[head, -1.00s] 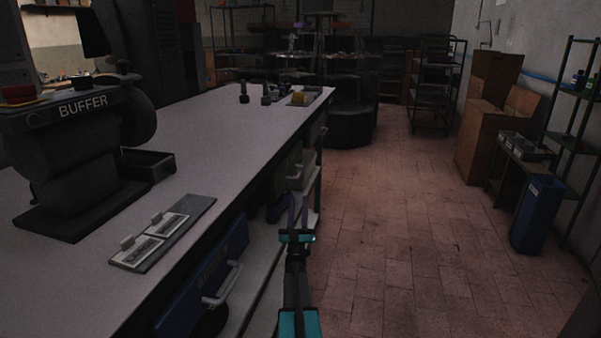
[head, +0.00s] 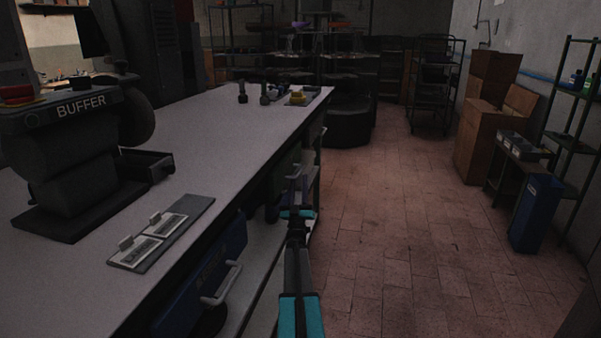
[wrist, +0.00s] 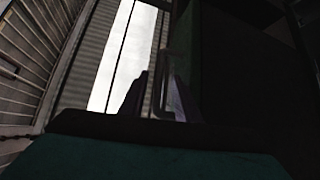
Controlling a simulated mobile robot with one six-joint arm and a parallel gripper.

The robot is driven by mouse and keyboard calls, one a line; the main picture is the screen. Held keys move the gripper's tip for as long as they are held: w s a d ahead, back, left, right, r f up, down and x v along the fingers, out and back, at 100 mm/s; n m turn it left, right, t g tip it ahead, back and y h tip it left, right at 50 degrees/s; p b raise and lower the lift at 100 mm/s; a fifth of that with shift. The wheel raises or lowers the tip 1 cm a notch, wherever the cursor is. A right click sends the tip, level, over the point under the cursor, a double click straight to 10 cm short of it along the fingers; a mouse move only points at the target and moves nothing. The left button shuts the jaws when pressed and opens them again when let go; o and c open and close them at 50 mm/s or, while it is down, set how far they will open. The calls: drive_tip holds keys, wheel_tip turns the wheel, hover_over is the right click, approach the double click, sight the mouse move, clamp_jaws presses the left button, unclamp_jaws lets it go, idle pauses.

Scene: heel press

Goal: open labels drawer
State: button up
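Under the bench's right side hangs a far grey-green drawer (head: 283,176), largely hidden behind my arm and the bench edge. A nearer blue drawer (head: 222,262) has a pale bar handle (head: 221,287); its lettering is too dim to read. I cannot read which one is the labels drawer. My gripper (head: 296,178) is in front of the far drawer. In the wrist view, its two purple-grey fingers (wrist: 159,98) stand apart, with a thin bar handle (wrist: 160,82) showing between or just beyond them. I cannot tell whether they touch it.
The pale bench top (head: 215,135) carries a buffer machine (head: 80,140), a plate with two labelled cards (head: 160,235) and small dark bottles (head: 253,93). A blue bin (head: 535,213) and a cardboard stack (head: 487,130) stand at right. The tiled floor (head: 390,220) between is clear.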

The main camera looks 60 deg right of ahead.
sight(300, 169)
drive_tip(key=shift+x, duration=2.45)
clamp_jaws()
